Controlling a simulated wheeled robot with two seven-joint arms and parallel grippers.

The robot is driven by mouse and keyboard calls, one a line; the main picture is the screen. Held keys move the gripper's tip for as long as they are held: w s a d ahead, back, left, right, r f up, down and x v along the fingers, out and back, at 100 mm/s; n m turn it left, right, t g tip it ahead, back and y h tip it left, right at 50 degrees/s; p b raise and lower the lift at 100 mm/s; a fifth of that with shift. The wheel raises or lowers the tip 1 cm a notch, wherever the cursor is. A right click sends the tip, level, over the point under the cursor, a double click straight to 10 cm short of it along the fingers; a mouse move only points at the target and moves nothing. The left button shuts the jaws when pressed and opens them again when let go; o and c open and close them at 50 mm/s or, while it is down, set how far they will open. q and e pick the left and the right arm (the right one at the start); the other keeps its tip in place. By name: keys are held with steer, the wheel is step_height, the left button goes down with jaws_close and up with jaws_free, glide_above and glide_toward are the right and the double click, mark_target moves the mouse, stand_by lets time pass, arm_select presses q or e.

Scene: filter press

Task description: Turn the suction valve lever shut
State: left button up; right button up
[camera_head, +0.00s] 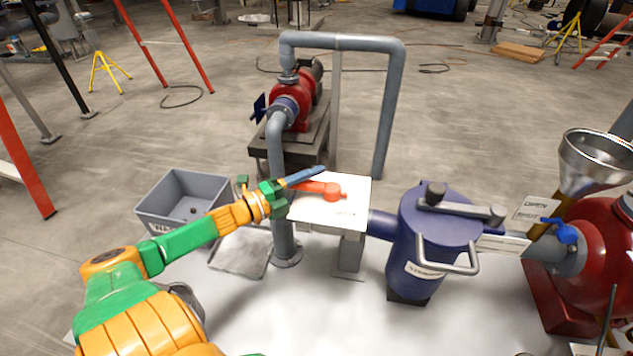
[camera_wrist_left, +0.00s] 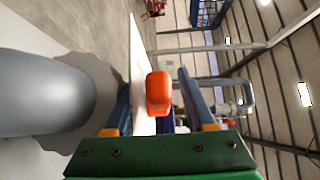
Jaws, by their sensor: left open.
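An orange-red lever (camera_head: 322,188) sits on a white plate (camera_head: 345,209) beside the grey vertical pipe, its handle pointing left toward my left gripper. My left gripper (camera_head: 304,180) is open at the handle's end, with one blue finger showing along the lever's far side; the other finger is mostly hidden. In the left wrist view the lever's orange end (camera_wrist_left: 158,92) stands between the two spread blue fingers, with a gap visible on the right. Contact with the left finger cannot be told. The plate's small lettering is unreadable. My right gripper is out of view.
A blue strainer pot (camera_head: 433,240) with a handle stands right of the plate. Farther right are a blue lever (camera_head: 561,230), an OPEN/SHUT sign (camera_head: 535,209) and a metal funnel (camera_head: 598,160). A grey bin (camera_head: 180,205) is at left. A red pump (camera_head: 291,102) stands behind.

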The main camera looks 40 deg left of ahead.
arm_select(q)
steer(key=shift+w+d, duration=0.15)
steer(key=shift+w, duration=0.4)
jaws_close()
stand_by(1.1)
